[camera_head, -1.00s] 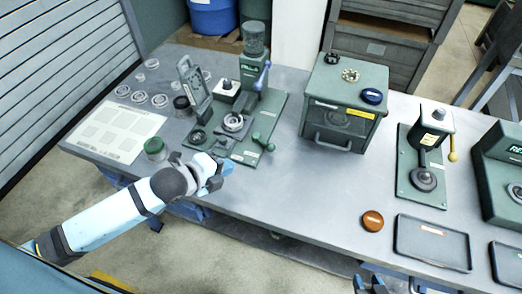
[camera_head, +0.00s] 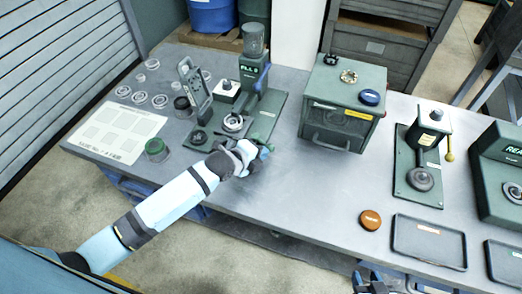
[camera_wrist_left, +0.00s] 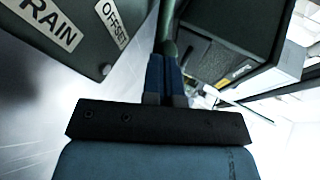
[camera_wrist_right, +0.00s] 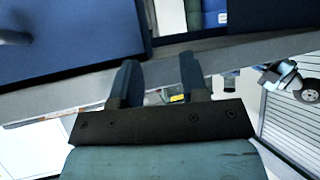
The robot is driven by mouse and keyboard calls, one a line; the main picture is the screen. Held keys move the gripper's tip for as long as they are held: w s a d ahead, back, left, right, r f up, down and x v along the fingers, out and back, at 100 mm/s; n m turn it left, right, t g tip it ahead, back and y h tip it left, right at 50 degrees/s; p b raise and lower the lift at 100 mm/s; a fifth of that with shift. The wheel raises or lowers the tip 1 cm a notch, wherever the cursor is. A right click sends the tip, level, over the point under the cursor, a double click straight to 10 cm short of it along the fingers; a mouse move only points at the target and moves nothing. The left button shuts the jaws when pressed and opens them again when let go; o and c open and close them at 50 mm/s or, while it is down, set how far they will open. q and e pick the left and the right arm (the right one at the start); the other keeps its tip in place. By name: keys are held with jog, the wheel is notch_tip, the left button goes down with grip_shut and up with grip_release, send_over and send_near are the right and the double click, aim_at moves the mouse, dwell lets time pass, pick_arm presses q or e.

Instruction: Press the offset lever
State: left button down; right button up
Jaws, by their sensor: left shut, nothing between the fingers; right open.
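The green machine (camera_head: 250,75) stands on a green baseplate (camera_head: 274,108) left of centre. In the left wrist view a plate carries an OFFSET label (camera_wrist_left: 112,20). The green offset lever (camera_wrist_left: 170,25) rises just beyond my left fingertips; whether they touch it I cannot tell. In the head view my left gripper (camera_head: 264,152) is at the baseplate's front right corner, partly hiding the lever there. It is shut and empty, and its fingers also show in the left wrist view (camera_wrist_left: 166,70). My right gripper (camera_head: 370,284) is open and empty at the table's front edge, also in its wrist view (camera_wrist_right: 158,80).
A green box (camera_head: 342,100) with a front handle stands right of the machine. A brown puck (camera_head: 370,219) and a dark tray (camera_head: 428,243) lie front right. Table space between gripper and puck is clear.

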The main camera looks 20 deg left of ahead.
pick_arm(q)
jog(key=shift+w+d, duration=0.1)
jog(key=shift+w, duration=0.05)
dwell(0.3)
jog(key=shift+d, duration=0.1)
jog(key=shift+d+n+y, duration=0.1)
jog(key=shift+n+y, duration=0.2)
